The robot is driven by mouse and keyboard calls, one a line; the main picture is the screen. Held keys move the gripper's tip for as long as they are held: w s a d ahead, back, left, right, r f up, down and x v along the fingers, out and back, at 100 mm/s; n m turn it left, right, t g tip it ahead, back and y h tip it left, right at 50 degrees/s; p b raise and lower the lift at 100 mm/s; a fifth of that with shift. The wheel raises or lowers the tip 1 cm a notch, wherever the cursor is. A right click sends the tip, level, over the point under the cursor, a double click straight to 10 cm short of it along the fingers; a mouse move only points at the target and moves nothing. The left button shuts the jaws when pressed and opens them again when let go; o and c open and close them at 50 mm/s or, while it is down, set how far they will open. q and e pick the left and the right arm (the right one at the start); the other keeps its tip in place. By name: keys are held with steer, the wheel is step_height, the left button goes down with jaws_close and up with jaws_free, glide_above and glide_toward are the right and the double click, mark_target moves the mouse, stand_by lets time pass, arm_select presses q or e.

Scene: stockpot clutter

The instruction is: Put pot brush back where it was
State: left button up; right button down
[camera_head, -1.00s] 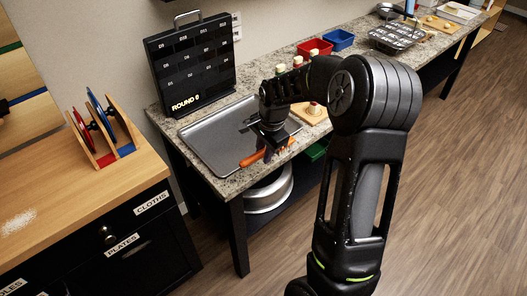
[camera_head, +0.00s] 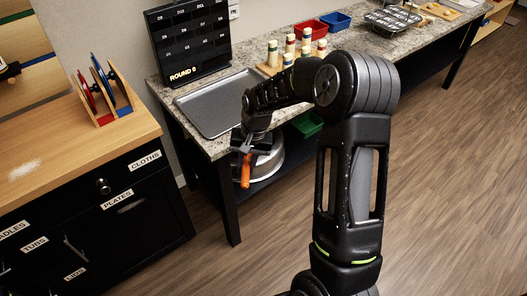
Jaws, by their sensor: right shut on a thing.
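My right gripper (camera_head: 250,143) is shut on the pot brush, just off the front edge of the counter. The brush's orange handle (camera_head: 246,171) points down, in front of the lower shelf. The brush's other end is hidden by the gripper or too small to make out. A silver stockpot (camera_head: 270,163) stands on the lower shelf behind the handle, partly covered by the gripper and brush. A grey tray (camera_head: 208,110) lies on the counter and looks empty. My left gripper is not in view.
The stone counter's front edge is close to my right gripper. A green bin (camera_head: 308,124) is on the lower shelf. Several capped shakers (camera_head: 290,44) stand behind my forearm. A black "ROUND" board (camera_head: 188,42) stands behind the tray. The floor in front is clear.

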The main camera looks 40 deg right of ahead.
steer(key=a+f+n, duration=0.3)
steer(key=a+f, duration=0.1)
steer(key=a, duration=0.3)
steer(key=s+a+f+n+g+b, duration=0.1)
steer(key=a+f+n, duration=0.2)
steer(key=a, duration=0.3)
steer(key=shift+s+a+f+n+y, duration=0.2)
steer(key=shift+a+f+n+y, duration=0.15)
steer(key=shift+n, duration=0.45)
